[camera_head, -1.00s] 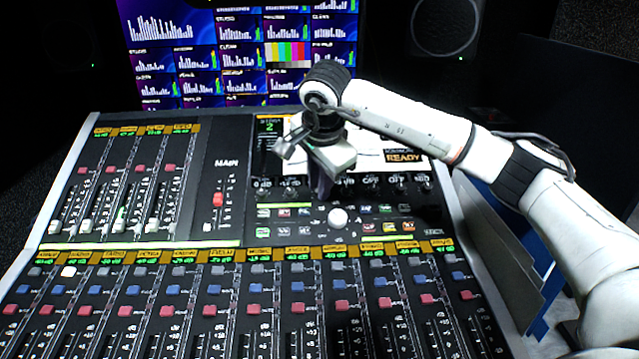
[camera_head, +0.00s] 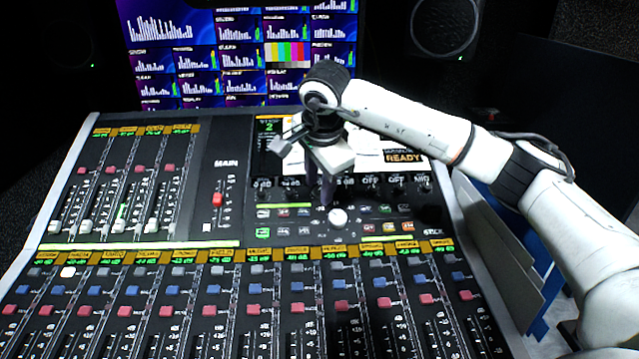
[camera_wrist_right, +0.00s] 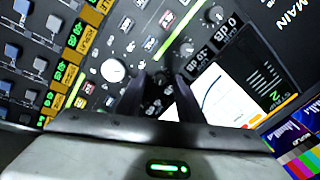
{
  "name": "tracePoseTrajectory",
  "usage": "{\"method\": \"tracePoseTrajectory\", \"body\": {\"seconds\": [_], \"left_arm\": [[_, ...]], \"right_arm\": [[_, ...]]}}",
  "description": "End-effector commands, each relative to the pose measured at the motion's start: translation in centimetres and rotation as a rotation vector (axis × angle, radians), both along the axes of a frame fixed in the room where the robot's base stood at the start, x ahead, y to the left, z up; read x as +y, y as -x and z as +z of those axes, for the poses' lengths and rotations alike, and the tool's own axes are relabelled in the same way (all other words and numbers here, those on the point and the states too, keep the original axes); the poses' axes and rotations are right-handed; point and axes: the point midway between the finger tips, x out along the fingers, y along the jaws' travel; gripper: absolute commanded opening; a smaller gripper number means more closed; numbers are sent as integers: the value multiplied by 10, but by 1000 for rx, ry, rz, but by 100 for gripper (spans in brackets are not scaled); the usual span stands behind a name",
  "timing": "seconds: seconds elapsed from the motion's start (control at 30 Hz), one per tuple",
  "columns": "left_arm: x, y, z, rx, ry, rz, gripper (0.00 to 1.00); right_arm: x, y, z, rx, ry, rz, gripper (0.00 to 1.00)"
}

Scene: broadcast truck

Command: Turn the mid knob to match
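A row of small dark knobs runs below the console screen. Knobs to the left (camera_head: 290,183) and right (camera_head: 371,181) of my right gripper are visible in the head view. My right gripper (camera_head: 322,200) points down at the middle of this row, its two dark fingers apart. In the right wrist view the fingers (camera_wrist_right: 158,80) stand on either side of a dark, shadowed spot in the knob row. I cannot tell whether they touch a knob there, or how its pointer stands. My left gripper is not in view.
A white round knob (camera_head: 337,217) sits just below the fingers. Lit buttons (camera_head: 380,227) lie around it. The console screen (camera_head: 404,157) reads READY and is partly covered by my arm. Fader strips fill the front and left. A monitor (camera_head: 240,55) stands behind.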

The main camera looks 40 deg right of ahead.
Motion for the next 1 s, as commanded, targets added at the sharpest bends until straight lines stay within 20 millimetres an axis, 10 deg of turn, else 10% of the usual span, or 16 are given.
{"method": "tracePoseTrajectory", "body": {"seconds": [1.0], "left_arm": [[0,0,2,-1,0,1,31]], "right_arm": [[20,35,95,0,0,1,34]]}}
